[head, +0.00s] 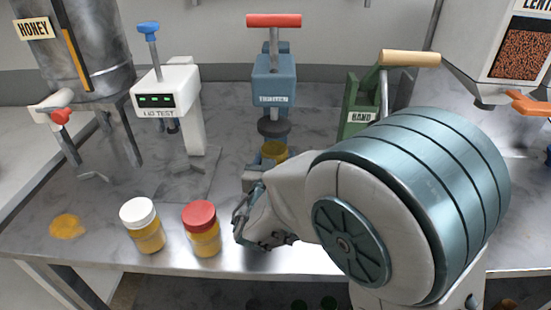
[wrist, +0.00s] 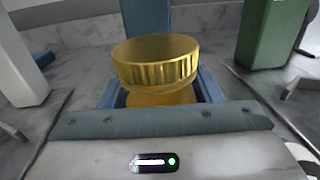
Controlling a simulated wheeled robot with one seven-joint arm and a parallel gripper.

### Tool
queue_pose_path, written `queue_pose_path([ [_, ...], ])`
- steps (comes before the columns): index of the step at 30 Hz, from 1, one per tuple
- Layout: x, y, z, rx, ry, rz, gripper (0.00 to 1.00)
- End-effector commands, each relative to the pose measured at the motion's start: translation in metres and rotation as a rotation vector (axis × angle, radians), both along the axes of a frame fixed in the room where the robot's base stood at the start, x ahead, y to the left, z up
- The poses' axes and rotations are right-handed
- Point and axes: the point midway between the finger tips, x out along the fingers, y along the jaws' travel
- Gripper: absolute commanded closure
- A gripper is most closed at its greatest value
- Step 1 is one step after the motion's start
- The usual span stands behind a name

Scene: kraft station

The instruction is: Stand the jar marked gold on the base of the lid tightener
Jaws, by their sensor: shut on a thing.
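The jar marked gold has a gold lid (head: 275,150) and shows under the dark disc of the lid tightener in the head view. In the wrist view the ribbed gold lid (wrist: 156,62) fills the middle, with amber contents below it. My gripper (wrist: 160,92) is shut on this jar, a blue finger on each side. The jar looks upright. The blue lid tightener (head: 274,80) has a red handle on top; its column (wrist: 146,18) rises behind the jar in the wrist view. My wrist and the jar hide the base, so I cannot tell whether the jar touches it.
A white-lidded jar (head: 143,226) and a red-lidded jar (head: 202,230) stand near the front edge. A white lid tester (head: 168,92) is on the left, a green band press (head: 362,105) on the right. A honey tank (head: 80,50) stands far left, near a yellow spill (head: 67,227).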

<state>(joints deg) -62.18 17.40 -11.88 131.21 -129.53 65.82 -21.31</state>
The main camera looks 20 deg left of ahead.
Motion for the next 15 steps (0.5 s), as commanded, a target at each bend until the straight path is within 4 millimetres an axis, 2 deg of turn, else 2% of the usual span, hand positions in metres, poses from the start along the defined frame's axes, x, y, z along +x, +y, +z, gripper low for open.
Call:
queue_pose_path([
  [3, 0.0001, 0.0, -0.0037, 0.001, -0.002, 0.0, 0.77],
  [4, -0.0001, 0.0, -0.0034, 0.0, 0.0, 0.0, 0.37],
  [6, -0.0002, 0.0001, -0.0027, 0.0, 0.0, 0.0, 0.2],
  [15, -0.0001, 0.0, -0.0014, 0.0, 0.0, 0.0, 0.2],
])
